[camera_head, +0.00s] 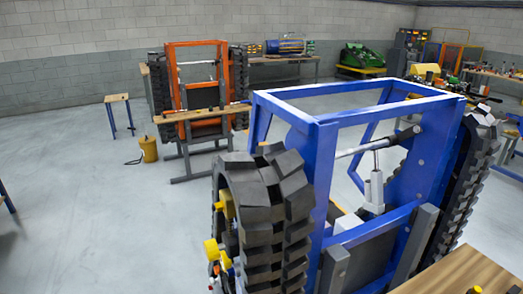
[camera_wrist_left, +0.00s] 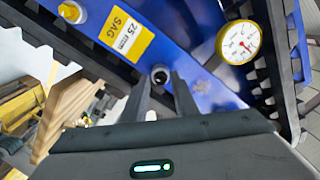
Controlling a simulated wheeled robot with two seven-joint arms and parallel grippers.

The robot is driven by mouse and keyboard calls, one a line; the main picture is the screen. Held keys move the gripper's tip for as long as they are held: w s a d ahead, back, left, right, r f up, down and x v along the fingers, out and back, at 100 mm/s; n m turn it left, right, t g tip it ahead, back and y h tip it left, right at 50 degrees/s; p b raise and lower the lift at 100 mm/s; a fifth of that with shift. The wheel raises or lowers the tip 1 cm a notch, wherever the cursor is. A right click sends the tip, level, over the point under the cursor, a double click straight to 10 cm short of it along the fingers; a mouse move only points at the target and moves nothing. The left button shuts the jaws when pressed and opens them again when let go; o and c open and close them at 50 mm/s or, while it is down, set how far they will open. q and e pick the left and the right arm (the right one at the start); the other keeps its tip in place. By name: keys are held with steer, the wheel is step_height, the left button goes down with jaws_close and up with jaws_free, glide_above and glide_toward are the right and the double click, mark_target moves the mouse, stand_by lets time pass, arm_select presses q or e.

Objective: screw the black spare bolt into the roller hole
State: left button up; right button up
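In the left wrist view, my left gripper (camera_wrist_left: 161,82) points at a blue panel (camera_wrist_left: 190,50), its two dark fingers some way apart. A small round dark piece with a lighter centre (camera_wrist_left: 160,75) shows between the fingertips. I cannot tell whether it is a hole in the panel or the black bolt's head, nor whether the fingers touch it. In the head view, the blue tracked carrier (camera_head: 385,110) stands in front, with yellow round parts (camera_head: 211,249) beside its near-left track (camera_head: 265,205). Neither gripper shows clearly there. No loose black bolt can be made out.
A yellow label reading "SAG 25 mm" (camera_wrist_left: 126,38) and a yellow-rimmed dial gauge (camera_wrist_left: 243,43) sit on the blue panel. A wooden tabletop (camera_head: 455,272) is at the lower right. An orange tracked carrier (camera_head: 197,90) stands behind; the floor at left is mostly clear.

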arm_select(q)
steer(key=n+p, duration=0.3)
steer(key=n, duration=0.6)
jaws_close()
steer(key=m+b, duration=0.4)
steer(key=m, duration=0.6)
steer(key=shift+r, duration=0.1)
